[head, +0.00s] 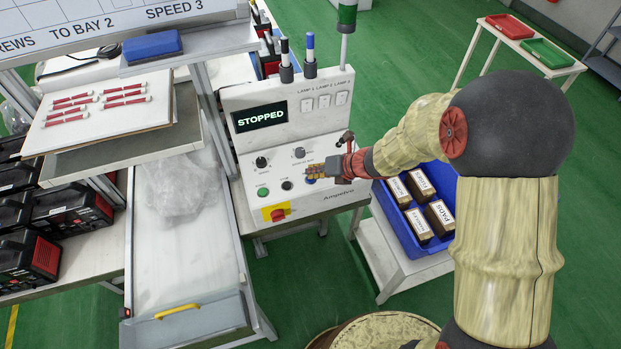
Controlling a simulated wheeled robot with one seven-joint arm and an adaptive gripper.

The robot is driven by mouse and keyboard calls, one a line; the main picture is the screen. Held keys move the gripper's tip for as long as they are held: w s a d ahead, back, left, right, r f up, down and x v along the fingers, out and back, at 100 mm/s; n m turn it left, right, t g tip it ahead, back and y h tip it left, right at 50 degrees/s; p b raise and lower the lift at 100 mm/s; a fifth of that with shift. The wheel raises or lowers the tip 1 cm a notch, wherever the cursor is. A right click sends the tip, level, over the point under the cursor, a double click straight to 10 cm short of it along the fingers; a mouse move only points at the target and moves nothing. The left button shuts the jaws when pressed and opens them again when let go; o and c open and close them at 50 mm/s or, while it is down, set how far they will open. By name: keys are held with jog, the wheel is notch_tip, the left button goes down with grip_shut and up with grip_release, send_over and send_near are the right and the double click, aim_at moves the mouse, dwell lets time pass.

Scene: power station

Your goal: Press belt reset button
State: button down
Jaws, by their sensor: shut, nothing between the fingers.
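The control panel (290,160) is a light grey box with a lit screen (260,117) reading "STOPPED". Its lower face has a green button (263,192), a black button (287,185) and a blue button (310,181) in a row. Two dark knobs sit above them. The small labels are too small to read, so I cannot tell which button is the belt reset. My gripper (312,172) is shut and empty, reaching in from the right. Its fingertips are at the blue button and partly cover it; I cannot tell whether they touch it.
A red switch on a yellow plate (277,213) is low on the panel. The conveyor (185,240) with clear plastic lies left. A blue crate (398,243) of small boxes stands right, below my arm. A shelf board (110,130) holds red-and-white parts.

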jog(key=shift+r+p, duration=0.8)
notch_tip(320, 180, up, 5)
jog(key=p, duration=0.5)
dwell(0.9)
